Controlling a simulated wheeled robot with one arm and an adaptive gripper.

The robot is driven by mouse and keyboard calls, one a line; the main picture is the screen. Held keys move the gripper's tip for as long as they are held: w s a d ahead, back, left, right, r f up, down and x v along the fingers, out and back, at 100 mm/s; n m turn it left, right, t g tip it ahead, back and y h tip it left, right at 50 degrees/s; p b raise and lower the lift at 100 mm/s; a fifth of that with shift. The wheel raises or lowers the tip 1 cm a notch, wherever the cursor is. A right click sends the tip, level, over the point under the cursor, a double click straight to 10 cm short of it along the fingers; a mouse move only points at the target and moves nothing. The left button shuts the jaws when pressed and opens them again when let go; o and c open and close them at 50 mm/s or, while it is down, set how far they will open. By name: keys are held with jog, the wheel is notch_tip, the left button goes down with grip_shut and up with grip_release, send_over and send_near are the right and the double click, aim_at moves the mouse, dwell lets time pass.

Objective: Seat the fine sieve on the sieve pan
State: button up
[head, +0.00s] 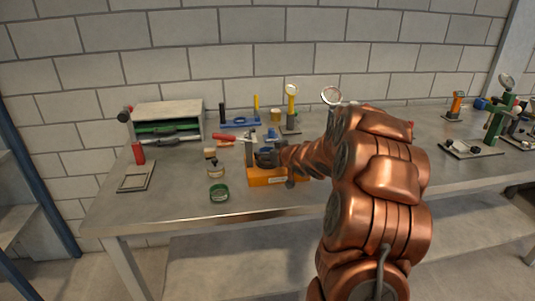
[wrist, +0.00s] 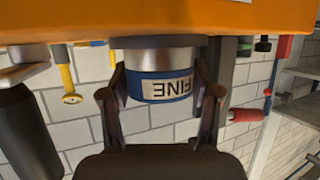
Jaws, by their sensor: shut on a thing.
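The fine sieve (wrist: 150,89) is a short cylinder with a blue band and a white FINE label, which appears upside down in the wrist view. My gripper (wrist: 165,95) is shut on it, one finger on each side. In the head view my gripper (head: 268,157) is over an orange base (head: 272,178), with a bit of blue showing at its fingers. A plain silver cylinder (wrist: 160,59) lies between the blue band and the orange base; I cannot tell whether it is the sieve pan or the sieve's lower part. No gap shows there.
A square frame (head: 136,177) lies further left. A grey shelf unit (head: 168,118) and upright gauges (head: 291,105) stand behind. The bench front left is clear.

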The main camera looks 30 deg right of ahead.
jog(key=o, duration=1.2)
jog(key=v, duration=1.2)
